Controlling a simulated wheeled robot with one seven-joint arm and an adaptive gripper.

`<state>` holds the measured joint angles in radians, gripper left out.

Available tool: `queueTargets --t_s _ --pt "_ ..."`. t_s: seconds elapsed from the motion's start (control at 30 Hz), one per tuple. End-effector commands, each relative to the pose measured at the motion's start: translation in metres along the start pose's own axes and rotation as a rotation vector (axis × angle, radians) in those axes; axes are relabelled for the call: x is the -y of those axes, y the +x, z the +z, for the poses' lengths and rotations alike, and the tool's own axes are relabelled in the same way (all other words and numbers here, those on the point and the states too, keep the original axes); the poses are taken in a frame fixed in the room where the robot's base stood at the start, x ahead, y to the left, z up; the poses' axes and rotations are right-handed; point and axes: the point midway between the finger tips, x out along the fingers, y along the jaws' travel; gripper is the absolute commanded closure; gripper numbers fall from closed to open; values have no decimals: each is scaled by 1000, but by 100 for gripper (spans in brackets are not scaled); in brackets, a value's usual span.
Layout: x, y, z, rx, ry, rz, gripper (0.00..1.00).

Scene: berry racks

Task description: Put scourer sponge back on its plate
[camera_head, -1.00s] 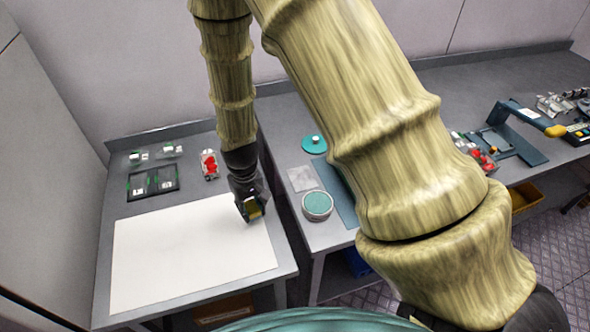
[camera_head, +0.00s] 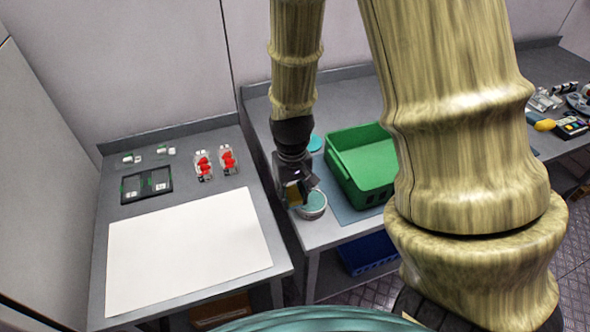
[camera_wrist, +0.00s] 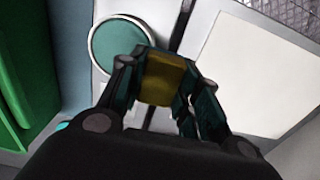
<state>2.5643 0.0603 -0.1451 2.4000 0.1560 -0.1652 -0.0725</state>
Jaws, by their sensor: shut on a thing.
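My gripper (camera_head: 298,192) is shut on the scourer sponge (camera_head: 293,196), a small yellow-brown block. In the wrist view my gripper (camera_wrist: 165,88) has the sponge (camera_wrist: 165,78) between its dark fingers. A round dish (camera_head: 313,207) with a pale rim and teal inside stands near the front left of the right-hand table. It may be the plate; I cannot tell for sure. It shows in the wrist view as a teal disc (camera_wrist: 112,45), just beyond the sponge and partly hidden by a finger. My gripper appears above the dish's left side; the height gap is unclear.
A green crate (camera_head: 338,165) stands right of the dish on a blue-grey mat (camera_head: 346,208). A teal disc (camera_head: 315,143) lies behind the dish. The left table holds a large white sheet (camera_head: 185,250), a black tray (camera_head: 124,190) and clear-and-red items (camera_head: 203,167). A gap separates the tables.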

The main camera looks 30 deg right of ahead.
Motion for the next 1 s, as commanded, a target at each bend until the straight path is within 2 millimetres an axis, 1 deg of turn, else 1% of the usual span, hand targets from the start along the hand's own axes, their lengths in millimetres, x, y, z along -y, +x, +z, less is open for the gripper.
queueTargets --t_s 0.03,0.1,0.4,0.53,0.7,0.87,1.0 --pt "-4 -2 -11 0 2 -1 89" --pt "-10 0 -24 -1 2 0 89" --pt "-34 5 -79 0 2 -1 89" --pt "-43 8 -100 -1 1 0 89" --pt "-49 11 -114 0 1 0 89" --pt "-50 16 -116 2 1 0 89" --pt "-49 29 -115 3 1 0 89"
